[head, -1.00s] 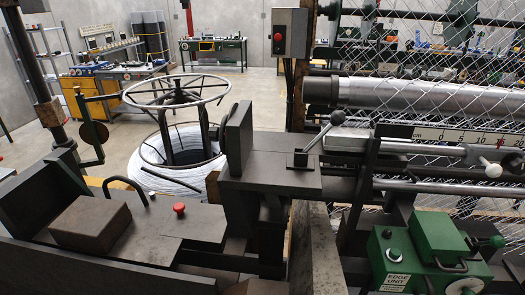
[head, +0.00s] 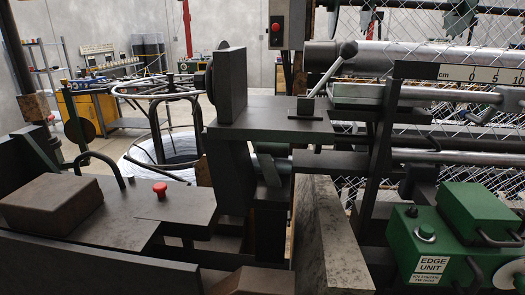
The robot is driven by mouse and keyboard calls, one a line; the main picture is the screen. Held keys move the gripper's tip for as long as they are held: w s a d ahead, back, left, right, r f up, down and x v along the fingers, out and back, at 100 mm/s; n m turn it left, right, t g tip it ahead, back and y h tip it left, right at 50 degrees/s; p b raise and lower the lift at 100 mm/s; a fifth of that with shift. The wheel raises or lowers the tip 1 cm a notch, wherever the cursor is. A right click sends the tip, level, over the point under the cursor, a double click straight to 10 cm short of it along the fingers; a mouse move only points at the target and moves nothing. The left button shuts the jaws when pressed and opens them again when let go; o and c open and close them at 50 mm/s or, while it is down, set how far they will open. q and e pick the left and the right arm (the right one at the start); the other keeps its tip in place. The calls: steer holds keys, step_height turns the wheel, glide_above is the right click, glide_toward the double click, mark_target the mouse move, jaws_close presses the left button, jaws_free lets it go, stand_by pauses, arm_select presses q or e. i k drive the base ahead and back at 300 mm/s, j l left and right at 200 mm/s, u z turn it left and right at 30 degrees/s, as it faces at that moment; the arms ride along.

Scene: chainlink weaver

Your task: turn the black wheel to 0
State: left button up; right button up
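A scale strip (head: 455,73) marked cm, with 0, 5 and 10, runs along the machine at the upper right. Neither of my grippers is in view.
A green edge unit (head: 455,235) with handles stands at the lower right. A red button (head: 159,187) and a brown block (head: 52,203) sit on the left machine bed. A wire coil stand (head: 162,155) is behind. Open floor lies at the back left.

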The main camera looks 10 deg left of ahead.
mark_target(202, 80)
steer(key=i+j+z, duration=0.15)
steer(key=j, duration=0.4)
steer(key=i+j+z, duration=0.2)
steer(key=j, duration=0.35)
steer(key=j+z, duration=0.15)
steer(key=j, duration=0.4)
steer(key=k+j, duration=0.15)
steer(key=k, duration=0.15)
steer(key=k+j, duration=0.1)
steer(key=k, duration=0.25)
